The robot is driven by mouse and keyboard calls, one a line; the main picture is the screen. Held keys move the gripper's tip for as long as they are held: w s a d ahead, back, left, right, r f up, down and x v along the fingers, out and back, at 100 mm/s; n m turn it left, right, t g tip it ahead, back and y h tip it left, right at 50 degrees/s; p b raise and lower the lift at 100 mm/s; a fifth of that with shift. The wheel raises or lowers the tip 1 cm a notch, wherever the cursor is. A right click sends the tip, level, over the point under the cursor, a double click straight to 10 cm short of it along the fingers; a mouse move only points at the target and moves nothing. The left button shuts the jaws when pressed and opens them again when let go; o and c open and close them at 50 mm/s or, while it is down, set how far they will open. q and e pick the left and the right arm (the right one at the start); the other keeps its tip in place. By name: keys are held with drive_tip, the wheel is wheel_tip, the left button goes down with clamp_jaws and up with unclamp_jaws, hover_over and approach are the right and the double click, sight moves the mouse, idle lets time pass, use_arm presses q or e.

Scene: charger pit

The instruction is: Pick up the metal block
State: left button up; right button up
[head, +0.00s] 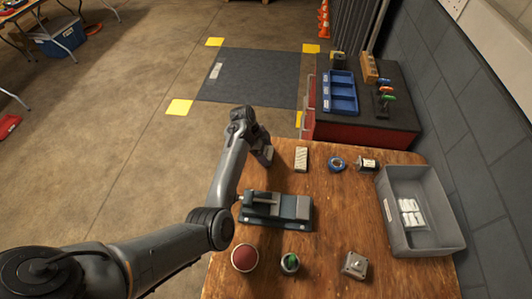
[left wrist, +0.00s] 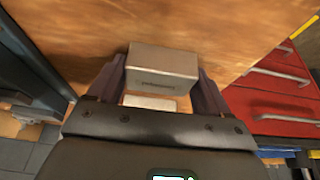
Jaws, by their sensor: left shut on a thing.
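The metal block (left wrist: 162,68) is a grey box with a small dark marking on its near face. In the left wrist view it sits between the two dark fingers of my left gripper (left wrist: 160,88), which is shut on it. In the head view my left gripper (head: 263,156) is at the far left edge of the wooden table, left of a pale block. The arm hides most of the held block there, and I cannot tell how high it is above the table. My right gripper is not in view.
A red cabinet (head: 350,136) stands behind. The table's middle right is clear.

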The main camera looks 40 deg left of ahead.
sight(271, 152)
use_arm(q)
drive_tip(key=shift+r, duration=0.55)
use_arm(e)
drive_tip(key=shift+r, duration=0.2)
use_arm(q)
wheel_tip(271, 152, up, 4)
drive_tip(key=shift+f+p, duration=0.25)
drive_tip(key=shift+p, duration=0.45)
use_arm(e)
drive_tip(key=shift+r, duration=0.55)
use_arm(q)
drive_tip(key=w+d+r+p, duration=0.2)
drive_tip(key=d+r, duration=0.4)
drive_tip(key=d, duration=0.5)
drive_tip(key=shift+d+r, duration=0.2)
drive_tip(key=shift+d, duration=0.05)
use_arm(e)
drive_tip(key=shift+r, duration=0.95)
